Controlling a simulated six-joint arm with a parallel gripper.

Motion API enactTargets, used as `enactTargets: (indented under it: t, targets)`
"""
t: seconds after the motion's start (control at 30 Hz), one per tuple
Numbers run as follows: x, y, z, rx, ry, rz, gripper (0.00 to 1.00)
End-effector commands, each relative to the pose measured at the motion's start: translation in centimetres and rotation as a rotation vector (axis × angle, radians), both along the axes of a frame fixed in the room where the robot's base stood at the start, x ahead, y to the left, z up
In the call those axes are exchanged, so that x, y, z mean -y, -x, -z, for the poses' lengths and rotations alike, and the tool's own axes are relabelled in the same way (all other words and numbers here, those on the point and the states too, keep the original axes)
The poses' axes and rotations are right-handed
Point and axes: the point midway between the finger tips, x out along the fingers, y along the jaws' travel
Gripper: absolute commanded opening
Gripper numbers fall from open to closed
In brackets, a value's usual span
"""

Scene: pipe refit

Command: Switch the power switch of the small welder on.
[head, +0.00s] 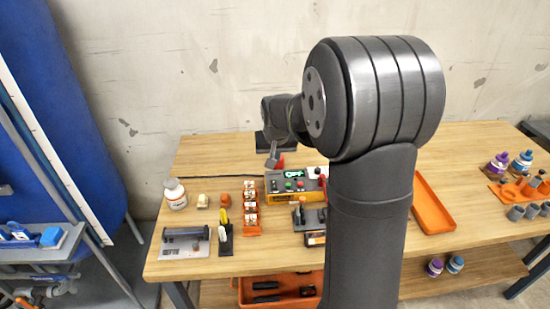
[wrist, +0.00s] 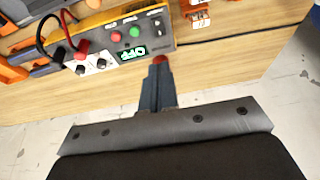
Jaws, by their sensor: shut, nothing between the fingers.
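The small welder (head: 290,196) is a yellow-orange box with a grey control panel, standing on the wooden table. In the wrist view its panel (wrist: 105,50) shows a lit green display (wrist: 133,53) that appears to read OFF. A red button (wrist: 116,37) and a green button (wrist: 135,32) sit beside a small dark switch (wrist: 157,29) near the panel's end. My gripper (wrist: 160,64) is shut and empty, its fingertips close to the panel's edge by the display; contact cannot be told. In the head view my gripper (head: 275,160) hangs just above the welder's back.
Black and red cables (wrist: 52,35) plug into the panel. Orange holders (head: 251,210) stand left of the welder, beyond them a white bottle (head: 175,194). An orange tray (head: 434,204) lies to the right. My arm hides part of the table.

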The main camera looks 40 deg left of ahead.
Motion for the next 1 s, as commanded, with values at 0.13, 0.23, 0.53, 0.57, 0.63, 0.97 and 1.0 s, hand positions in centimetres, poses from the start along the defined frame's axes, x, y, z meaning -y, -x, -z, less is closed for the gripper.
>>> enactTargets:
  t: [0.13,0.23,0.53,0.57,0.63,0.97,1.0]
  targets:
    - [-0.5,-0.6,-0.2,0.000,-0.001,0.001,0.00]
    - [-1.0,-1.2,-0.4,0.000,-0.001,0.001,0.00]
    - [-1.0,-1.2,-0.2,0.000,0.000,0.000,0.00]
    - [-1.0,-1.2,0.0,0.000,0.000,0.000,0.00]
    - [-1.2,-1.4,0.6,0.000,0.000,0.000,0.00]
    - [-2.6,-2.9,6.5,-0.001,0.002,0.000,0.00]
    - [-2.8,-3.0,7.3,-0.001,0.002,0.000,0.00]
